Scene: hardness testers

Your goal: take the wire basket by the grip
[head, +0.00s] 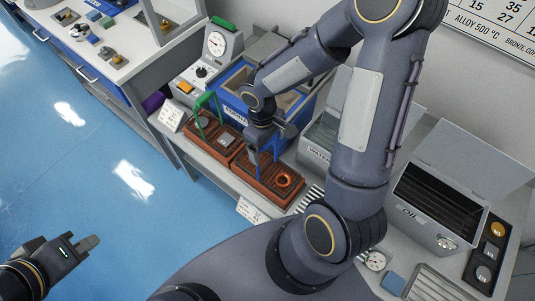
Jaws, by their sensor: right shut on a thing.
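My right gripper (264,145) points down over the right-hand reddish-brown slatted block (257,180) on the bench. It is shut on a blue upright part that looks like the wire basket's grip (254,157); the arm and jaws hide much of it. I cannot tell whether the basket touches the block. A green arched handle (207,101) stands over the left-hand slatted block (212,136). My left gripper (87,246) is at the lower left over the blue floor, far from the bench; its jaw gap is not clear.
A blue-fronted tank (234,113) stands behind the blocks. A copper-coloured ring (284,180) lies on the right block. A grey water tank (315,154) and an open oil tank (420,217) stand to the right. A dial gauge instrument (213,48) stands at the back.

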